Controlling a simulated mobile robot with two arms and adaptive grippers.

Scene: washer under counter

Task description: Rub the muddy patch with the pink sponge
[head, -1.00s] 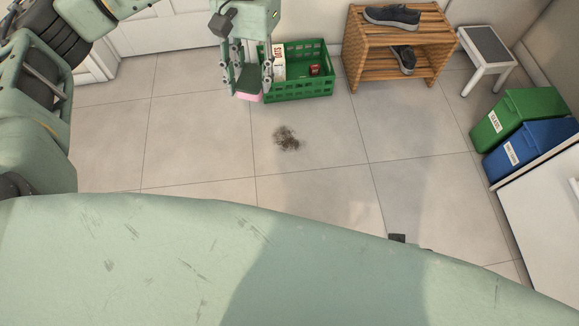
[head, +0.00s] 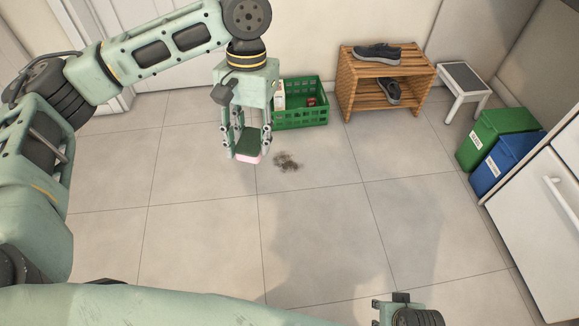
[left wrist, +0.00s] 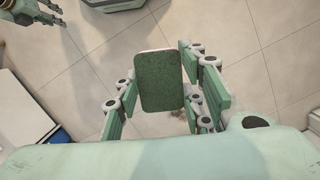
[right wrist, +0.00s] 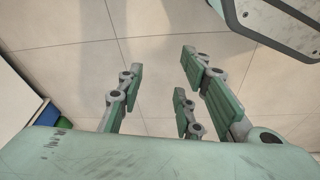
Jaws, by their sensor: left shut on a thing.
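My left gripper (head: 247,143) is shut on the pink sponge (head: 249,159). The sponge's dark green top face fills the space between the fingers in the left wrist view (left wrist: 160,80), and its pink underside faces down. The muddy patch (head: 287,162) is a dark smudge on the floor tiles, just right of the sponge in the head view. The sponge looks held above the floor; I cannot tell the exact height. In the left wrist view the patch (left wrist: 178,113) is mostly hidden behind the sponge and fingers. My right gripper (right wrist: 155,95) is open and empty.
A green crate (head: 300,117) with a box and a red item stands behind the patch. A wooden shoe rack (head: 385,72), a stool (head: 465,77), green (head: 492,138) and blue (head: 508,160) bins and a white cabinet (head: 550,205) line the right. The central floor is clear.

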